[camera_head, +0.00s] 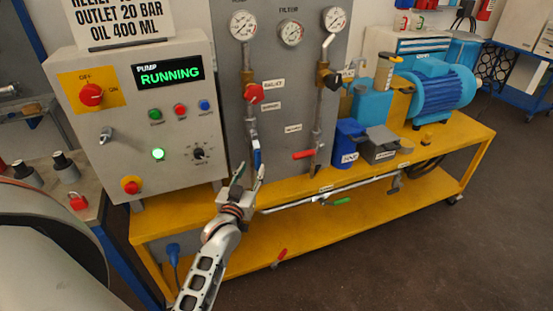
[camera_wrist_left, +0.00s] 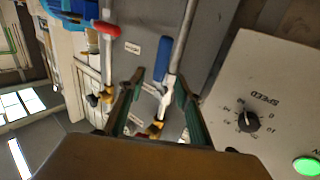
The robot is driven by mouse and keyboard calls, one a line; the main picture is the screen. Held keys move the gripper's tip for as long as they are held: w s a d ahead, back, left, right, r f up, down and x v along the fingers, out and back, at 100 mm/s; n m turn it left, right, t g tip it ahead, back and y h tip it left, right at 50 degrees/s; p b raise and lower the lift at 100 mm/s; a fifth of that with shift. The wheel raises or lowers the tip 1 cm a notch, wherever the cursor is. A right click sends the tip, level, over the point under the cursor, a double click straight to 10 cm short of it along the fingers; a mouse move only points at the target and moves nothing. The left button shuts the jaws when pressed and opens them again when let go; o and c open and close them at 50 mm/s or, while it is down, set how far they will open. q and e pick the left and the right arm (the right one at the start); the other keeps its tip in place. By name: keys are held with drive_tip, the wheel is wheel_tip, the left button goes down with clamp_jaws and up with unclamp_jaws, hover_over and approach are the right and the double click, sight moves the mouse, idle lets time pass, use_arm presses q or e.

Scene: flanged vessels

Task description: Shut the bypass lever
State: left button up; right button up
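A lever with a blue handle (camera_head: 257,158) sits low on the left pipe of the grey panel, its handle roughly in line with the pipe. My left gripper (camera_head: 250,174) is just below it, fingers spread. In the left wrist view the blue handle (camera_wrist_left: 163,58) shows between and beyond the open fingertips (camera_wrist_left: 160,80); I cannot tell whether they touch it. A red-handled lever (camera_head: 303,154) on the right pipe points sideways, across the pipe. The small labels are too small to read, so I cannot tell which lever is the bypass. My right gripper is not in view.
The control box (camera_head: 150,115) with its RUNNING display stands close left of the gripper. A green-handled lever (camera_head: 342,201) is on the horizontal pipe at the yellow bench's front. A blue container (camera_head: 347,143) and a blue motor (camera_head: 437,88) stand to the right. Floor in front is clear.

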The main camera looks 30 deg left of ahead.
sight(256, 159)
use_arm(q)
drive_tip(key=x, duration=0.7)
drive_tip(key=shift+w+a+f, duration=0.1)
drive_tip(key=shift+w+a, duration=0.1)
drive_tip(key=shift+w, duration=0.2)
clamp_jaws()
